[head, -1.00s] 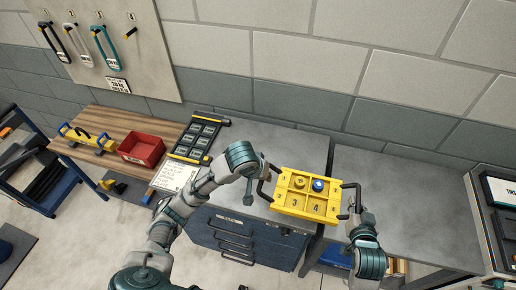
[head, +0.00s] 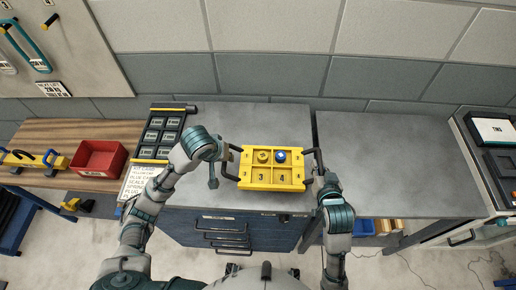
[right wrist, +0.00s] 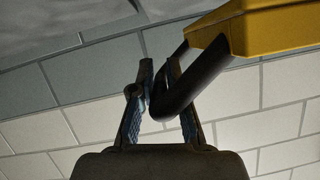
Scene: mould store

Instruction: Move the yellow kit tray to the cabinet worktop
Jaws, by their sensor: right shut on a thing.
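The yellow kit tray (head: 272,186) is over the right part of the grey cabinet worktop (head: 255,122). It looks level, with a brass-coloured round part and a blue part in its back compartments. Numbers 3 and 4 show in the front ones. My right gripper (head: 319,174) is shut on the tray's dark right handle; the right wrist view shows its fingers (right wrist: 160,95) around the handle bar. My left gripper (head: 228,160) is at the left handle, its fingers mostly hidden by my wrist. I cannot tell whether the tray touches the worktop.
A black case with a yellow edge (head: 162,133) and a white note sheet (head: 138,181) lie left of the tray. Further left, a red bin (head: 98,157) stands on a wooden bench. A narrow gap separates the worktop from another grey table (head: 400,150). The worktop behind the tray is clear.

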